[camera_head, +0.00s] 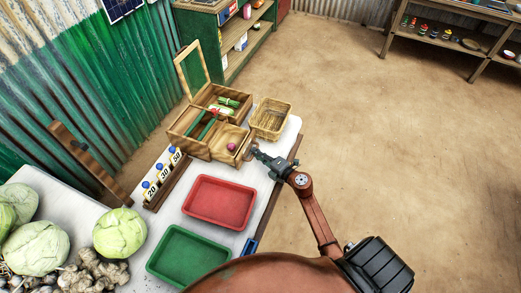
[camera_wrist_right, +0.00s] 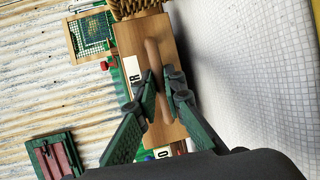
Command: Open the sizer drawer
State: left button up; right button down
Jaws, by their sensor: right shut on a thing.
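The wooden sizer (camera_head: 187,122) stands at the far end of the white table, with an upright framed lid at its back and green vegetables in its top compartments. Its drawer (camera_head: 240,153) stands out on the near right side. Its inside shows, with a small pink-purple item (camera_head: 231,147) in it. My right gripper (camera_head: 255,152) is at the drawer's front. In the right wrist view the plain wooden drawer front (camera_wrist_right: 132,38) carries a wooden bar handle (camera_wrist_right: 152,50), and my right fingers (camera_wrist_right: 163,92) are closed on it. My left gripper is in no view.
A wicker basket (camera_head: 270,117) stands close behind the drawer. A red tray (camera_head: 218,203) and a green tray (camera_head: 187,256) lie nearer on the table. Numbered blocks (camera_head: 163,172) and cabbages (camera_head: 120,233) are to the left. The floor at right is clear.

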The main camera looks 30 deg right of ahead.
jog(key=shift+s+d, duration=0.3)
jog(key=shift+s, duration=0.1)
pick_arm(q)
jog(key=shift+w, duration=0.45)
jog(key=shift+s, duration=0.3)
pick_arm(e)
jog(key=c, duration=2)
grip_release()
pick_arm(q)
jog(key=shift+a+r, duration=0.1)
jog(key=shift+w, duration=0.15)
pick_arm(e)
jog(key=v, duration=1.1)
jog(key=shift+s+d+r, duration=0.1)
jog(key=shift+s+r, duration=0.05)
jog(key=shift+s, duration=0.25)
